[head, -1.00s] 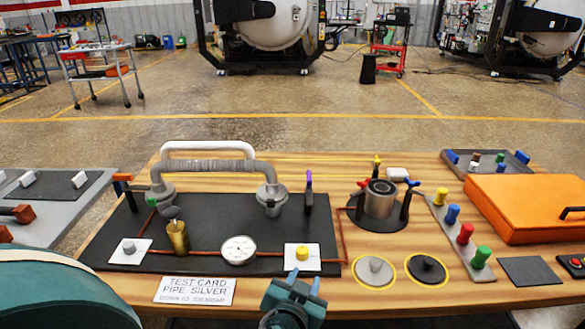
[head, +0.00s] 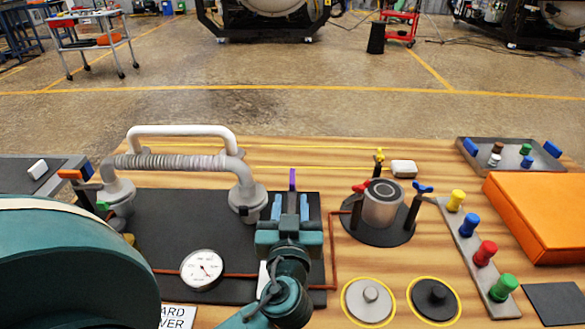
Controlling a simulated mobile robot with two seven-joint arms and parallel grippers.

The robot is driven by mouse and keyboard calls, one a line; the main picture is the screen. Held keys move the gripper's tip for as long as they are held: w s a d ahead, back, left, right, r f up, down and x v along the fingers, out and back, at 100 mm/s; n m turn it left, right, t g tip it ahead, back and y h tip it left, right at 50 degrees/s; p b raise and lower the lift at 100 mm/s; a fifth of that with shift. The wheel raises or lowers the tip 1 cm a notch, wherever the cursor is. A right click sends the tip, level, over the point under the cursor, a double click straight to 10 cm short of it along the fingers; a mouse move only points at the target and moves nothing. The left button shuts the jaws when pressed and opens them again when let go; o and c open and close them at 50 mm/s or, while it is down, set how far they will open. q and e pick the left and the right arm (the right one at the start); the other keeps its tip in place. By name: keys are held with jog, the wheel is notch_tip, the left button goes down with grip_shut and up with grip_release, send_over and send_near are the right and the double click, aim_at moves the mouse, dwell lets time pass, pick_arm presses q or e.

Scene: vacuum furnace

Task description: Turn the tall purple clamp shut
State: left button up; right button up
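The tall purple clamp (head: 292,179) stands at the right end of the black board, right of the grey pipe's right-hand flange (head: 247,200). Only its upright purple top shows; my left gripper hides its lower part. My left gripper (head: 290,207), teal with two blue fingers, is in front of the clamp. Its fingers are apart, and the purple top shows above and between them in the picture. I cannot tell whether they touch the clamp. My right gripper is not in view.
A grey cylinder (head: 382,207) with red, yellow and blue clamps stands to the right. A round gauge (head: 201,268) lies left of my gripper. A strip of coloured knobs (head: 470,238) and an orange case (head: 545,215) are further right.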

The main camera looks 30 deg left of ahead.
aim_at(293, 170)
pick_arm(q)
jog(key=p+x, duration=0.2)
jog(key=x, duration=0.8)
jog(key=shift+w, duration=0.2)
grip_shut()
